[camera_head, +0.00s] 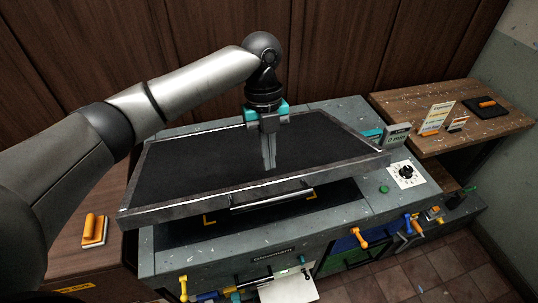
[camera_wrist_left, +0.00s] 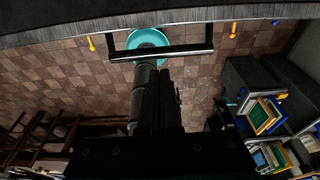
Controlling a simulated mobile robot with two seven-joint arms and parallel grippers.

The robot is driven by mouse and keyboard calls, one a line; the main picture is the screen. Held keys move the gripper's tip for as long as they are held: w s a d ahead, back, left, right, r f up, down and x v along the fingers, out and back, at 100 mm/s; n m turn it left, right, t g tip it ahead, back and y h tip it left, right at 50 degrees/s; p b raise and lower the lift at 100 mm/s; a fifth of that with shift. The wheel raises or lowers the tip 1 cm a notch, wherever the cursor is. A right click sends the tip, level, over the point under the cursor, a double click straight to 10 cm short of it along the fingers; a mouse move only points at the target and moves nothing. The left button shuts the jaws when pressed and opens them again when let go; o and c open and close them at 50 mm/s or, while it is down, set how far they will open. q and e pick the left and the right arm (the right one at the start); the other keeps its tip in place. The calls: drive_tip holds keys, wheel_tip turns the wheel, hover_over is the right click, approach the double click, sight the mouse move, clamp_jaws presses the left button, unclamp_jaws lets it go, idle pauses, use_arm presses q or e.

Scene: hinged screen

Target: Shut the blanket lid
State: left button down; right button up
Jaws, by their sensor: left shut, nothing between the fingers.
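The blanket lid (camera_head: 190,170) is a wide dark panel in a grey metal frame on top of the grey machine. Its front edge stands raised above the machine's bed (camera_head: 225,225), so a gap shows, with yellow corner marks in it. A bar handle (camera_head: 272,198) is on the lid's front edge; it also shows in the wrist view (camera_wrist_left: 160,52). My left gripper (camera_head: 269,166) is shut and empty, fingers pointing down over the middle of the lid, behind the handle. I cannot tell whether the fingertips touch the lid. My right gripper is not in view.
The grey machine (camera_head: 360,235) has a dial (camera_head: 406,173) at right and orange-handled levers (camera_head: 358,237) in front. A wooden side table (camera_head: 470,130) with small signs stands at right. An orange-handled tool (camera_head: 94,228) lies at left. A wood-panelled wall (camera_head: 150,50) closes off the back.

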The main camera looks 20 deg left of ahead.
sight(271, 196)
use_arm(q)
drive_tip(key=x, duration=0.6)
drive_tip(key=shift+f+b, duration=0.15)
drive_tip(key=shift+b, duration=0.2)
drive_tip(key=shift+b+x, duration=1.1)
drive_tip(key=shift+x, duration=0.1)
drive_tip(key=shift+b+x, duration=1.05)
drive_tip(key=shift+x, duration=1.5)
drive_tip(key=b+x, duration=0.5)
drive_tip(key=x, duration=0.5)
drive_tip(key=shift+w+f, duration=0.2)
drive_tip(key=shift+f, duration=0.2)
